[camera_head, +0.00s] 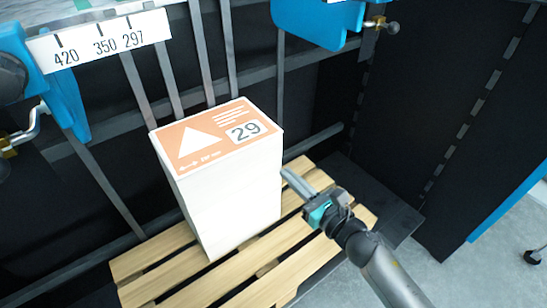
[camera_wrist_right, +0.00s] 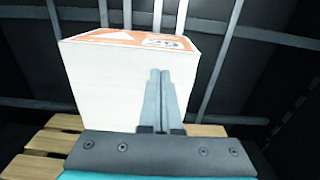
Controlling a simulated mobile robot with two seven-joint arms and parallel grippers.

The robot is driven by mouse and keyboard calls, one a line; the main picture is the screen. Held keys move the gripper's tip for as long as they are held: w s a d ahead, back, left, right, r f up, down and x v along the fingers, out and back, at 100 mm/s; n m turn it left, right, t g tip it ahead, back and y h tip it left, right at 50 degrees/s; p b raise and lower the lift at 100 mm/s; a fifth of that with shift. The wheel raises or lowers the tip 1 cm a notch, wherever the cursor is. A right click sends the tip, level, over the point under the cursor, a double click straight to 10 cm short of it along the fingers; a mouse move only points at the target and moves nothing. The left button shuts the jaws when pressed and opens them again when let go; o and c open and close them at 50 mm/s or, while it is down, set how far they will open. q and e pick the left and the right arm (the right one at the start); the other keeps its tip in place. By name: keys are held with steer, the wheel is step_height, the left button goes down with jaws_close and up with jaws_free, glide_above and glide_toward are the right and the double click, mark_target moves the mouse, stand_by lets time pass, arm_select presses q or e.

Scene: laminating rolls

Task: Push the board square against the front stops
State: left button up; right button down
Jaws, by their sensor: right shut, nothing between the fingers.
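A tall white block or stack with an orange top sheet (camera_head: 215,137), marked 29 with a white triangle, stands upright on a wooden pallet (camera_head: 158,262). In the right wrist view the white block (camera_wrist_right: 110,85) fills the left and middle. My right gripper (camera_head: 289,173) is shut and empty, at the block's right side. Its closed fingers (camera_wrist_right: 162,73) overlap the block's right part in the wrist view; I cannot tell if they touch it. Grey upright bars (camera_head: 203,52) stand behind the block; I cannot tell which parts are the front stops. My left gripper is not in view.
A white scale (camera_head: 100,38) reading 420, 350 and 297 sits at upper left. Blue brackets with clamp levers stand at upper left (camera_head: 62,95) and top (camera_head: 318,22). Dark panels (camera_head: 440,110) close off the right side. Bare pallet slats lie in front of the block.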

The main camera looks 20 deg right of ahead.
mark_target(257, 144)
steer(key=x, duration=0.9)
steer(key=shift+f+b, duration=0.1)
steer(key=shift+b, duration=0.25)
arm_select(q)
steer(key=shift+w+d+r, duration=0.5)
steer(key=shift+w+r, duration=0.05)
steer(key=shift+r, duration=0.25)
arm_select(e)
steer(key=shift+w+a, duration=0.2)
steer(key=shift+w, duration=0.4)
steer(key=shift+w+a+b, duration=0.1)
steer(key=shift+w+b, duration=0.2)
steer(key=v, duration=0.7)
